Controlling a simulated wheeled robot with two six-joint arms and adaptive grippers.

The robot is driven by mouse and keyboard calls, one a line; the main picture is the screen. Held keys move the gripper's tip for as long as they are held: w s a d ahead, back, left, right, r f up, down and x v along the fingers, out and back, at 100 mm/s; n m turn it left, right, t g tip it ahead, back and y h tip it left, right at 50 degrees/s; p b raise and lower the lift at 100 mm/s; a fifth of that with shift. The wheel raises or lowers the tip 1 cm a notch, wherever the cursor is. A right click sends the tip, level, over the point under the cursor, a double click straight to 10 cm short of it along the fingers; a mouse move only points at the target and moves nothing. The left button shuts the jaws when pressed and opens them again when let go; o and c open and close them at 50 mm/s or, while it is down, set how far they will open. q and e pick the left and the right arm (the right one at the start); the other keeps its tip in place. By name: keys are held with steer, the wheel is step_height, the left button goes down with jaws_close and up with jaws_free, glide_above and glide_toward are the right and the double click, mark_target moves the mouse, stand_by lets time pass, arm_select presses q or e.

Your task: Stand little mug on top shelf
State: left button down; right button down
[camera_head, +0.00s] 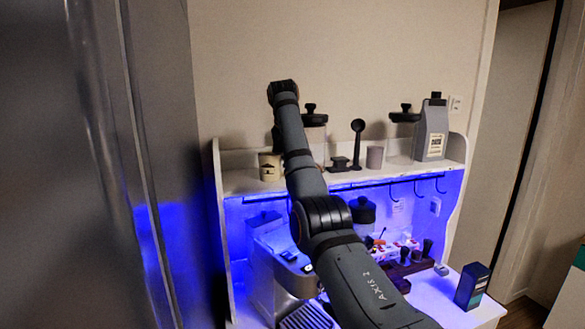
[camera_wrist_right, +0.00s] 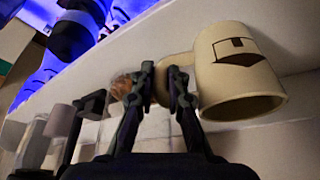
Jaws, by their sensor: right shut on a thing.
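The little mug (camera_head: 269,167) is cream with a dark face-like mark and shows at the left end of the top shelf (camera_head: 236,182). In the right wrist view the mug (camera_wrist_right: 240,70) appears inverted, as does the whole scene, so it is about upright. My right gripper (camera_wrist_right: 162,78) is shut on the mug's handle, beside its body. In the head view my right arm crosses the shelf and hides most of the gripper. I cannot tell whether the mug's base touches the shelf. My left gripper is not in view.
To the right on the shelf stand a lidded jar (camera_head: 314,130), a dark scoop-like tool (camera_head: 357,143), a grey cup (camera_head: 375,157) and a grey bag (camera_head: 431,132). Below are an espresso machine (camera_head: 281,265) and a dark blue box (camera_head: 472,286).

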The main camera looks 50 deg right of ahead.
steer(key=shift+s, duration=0.2)
steer(key=shift+s+f, duration=0.1)
steer(key=c, duration=1.4)
jaws_free()
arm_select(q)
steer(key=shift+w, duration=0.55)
arm_select(e)
steer(key=shift+o, duration=0.2)
